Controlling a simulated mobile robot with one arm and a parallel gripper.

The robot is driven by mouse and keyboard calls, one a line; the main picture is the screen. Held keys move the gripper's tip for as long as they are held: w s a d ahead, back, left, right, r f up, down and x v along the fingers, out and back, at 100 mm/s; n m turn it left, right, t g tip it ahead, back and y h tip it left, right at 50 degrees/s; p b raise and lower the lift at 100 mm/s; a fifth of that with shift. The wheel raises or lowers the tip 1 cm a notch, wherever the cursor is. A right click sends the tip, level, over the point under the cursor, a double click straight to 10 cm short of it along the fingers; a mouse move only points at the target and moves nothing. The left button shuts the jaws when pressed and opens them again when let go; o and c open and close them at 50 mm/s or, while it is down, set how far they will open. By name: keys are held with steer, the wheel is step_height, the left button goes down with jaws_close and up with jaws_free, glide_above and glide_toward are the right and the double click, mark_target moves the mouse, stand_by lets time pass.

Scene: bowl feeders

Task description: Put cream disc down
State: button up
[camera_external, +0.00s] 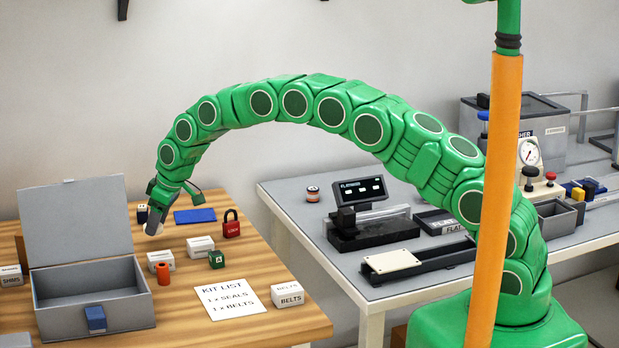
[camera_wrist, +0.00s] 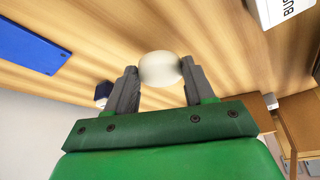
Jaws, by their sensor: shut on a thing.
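The cream disc (camera_wrist: 160,69) is between the two grey fingers of my gripper (camera_wrist: 160,80) in the wrist view. My gripper is shut on it. In the external view my gripper (camera_external: 156,216) points down over the wooden table (camera_external: 245,270), to the right of the open grey box. The disc (camera_external: 153,230) shows there only as a small pale patch at the fingertips. I cannot tell whether the disc touches the table.
An open grey box (camera_external: 95,292) stands at left. Near my gripper are white labelled blocks (camera_external: 200,246), an orange cylinder (camera_external: 163,274), a green cube (camera_external: 216,259), a red padlock (camera_external: 231,224) and a blue pad (camera_external: 195,215). A kit list card (camera_external: 232,303) lies in front.

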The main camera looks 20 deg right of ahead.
mark_target(160, 226)
steer(key=shift+w+a+f, duration=0.1)
steer(key=shift+w+f, duration=0.05)
steer(key=shift+f, duration=1.55)
steer(key=shift+f, duration=0.2)
steer(key=o, duration=1.1)
steer(key=shift+r, duration=0.1)
steer(key=v, duration=1.2)
steer(key=shift+r, duration=0.1)
